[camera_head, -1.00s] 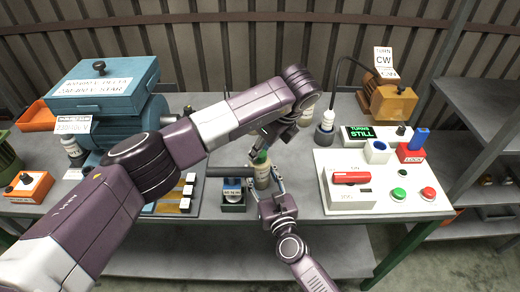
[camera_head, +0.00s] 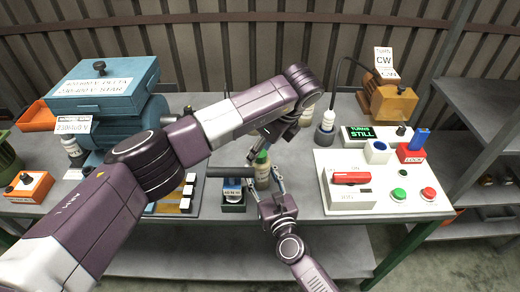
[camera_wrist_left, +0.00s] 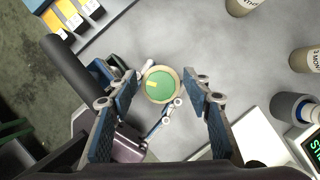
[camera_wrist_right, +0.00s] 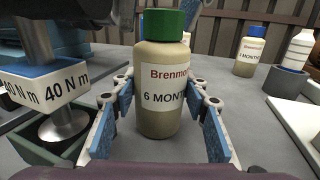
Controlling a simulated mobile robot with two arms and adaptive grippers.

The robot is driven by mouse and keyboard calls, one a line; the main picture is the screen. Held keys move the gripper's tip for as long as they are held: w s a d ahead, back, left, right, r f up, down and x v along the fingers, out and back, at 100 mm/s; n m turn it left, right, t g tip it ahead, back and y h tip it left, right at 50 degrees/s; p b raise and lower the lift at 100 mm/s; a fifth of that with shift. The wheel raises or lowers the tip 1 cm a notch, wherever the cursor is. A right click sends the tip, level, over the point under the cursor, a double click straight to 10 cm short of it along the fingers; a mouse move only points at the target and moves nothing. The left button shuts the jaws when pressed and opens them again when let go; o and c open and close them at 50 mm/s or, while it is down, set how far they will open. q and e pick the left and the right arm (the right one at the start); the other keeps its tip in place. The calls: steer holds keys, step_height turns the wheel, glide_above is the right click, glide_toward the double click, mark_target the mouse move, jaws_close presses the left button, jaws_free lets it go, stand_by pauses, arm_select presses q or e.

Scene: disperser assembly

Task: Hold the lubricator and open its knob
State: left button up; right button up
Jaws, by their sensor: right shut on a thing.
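The lubricator (camera_head: 262,176) is a beige bottle with a green cap knob (camera_head: 262,157), standing upright near the table's front edge. Its label, seen in the right wrist view (camera_wrist_right: 166,90), reads "6 MONTH", cut off at the side. My right gripper (camera_head: 265,185) is shut around the bottle's body from the front. My left gripper (camera_wrist_left: 163,79) points down above the green cap, which also shows in the left wrist view (camera_wrist_left: 160,88). Its fingers are spread, one on each side of the cap, with gaps. My left arm hides part of the table behind it in the head view.
A dark holder (camera_head: 233,207) with a "40 N m" tool (camera_wrist_right: 40,92) stands close left of the lubricator. More beige bottles (camera_wrist_right: 251,58) stand behind. A white control panel (camera_head: 380,205) is to the right, a blue motor box (camera_head: 105,85) to the left.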

arm_select(q)
steer(key=v, duration=1.2)
steer(key=shift+w, duration=0.1)
arm_select(e)
steer(key=o, duration=1.7)
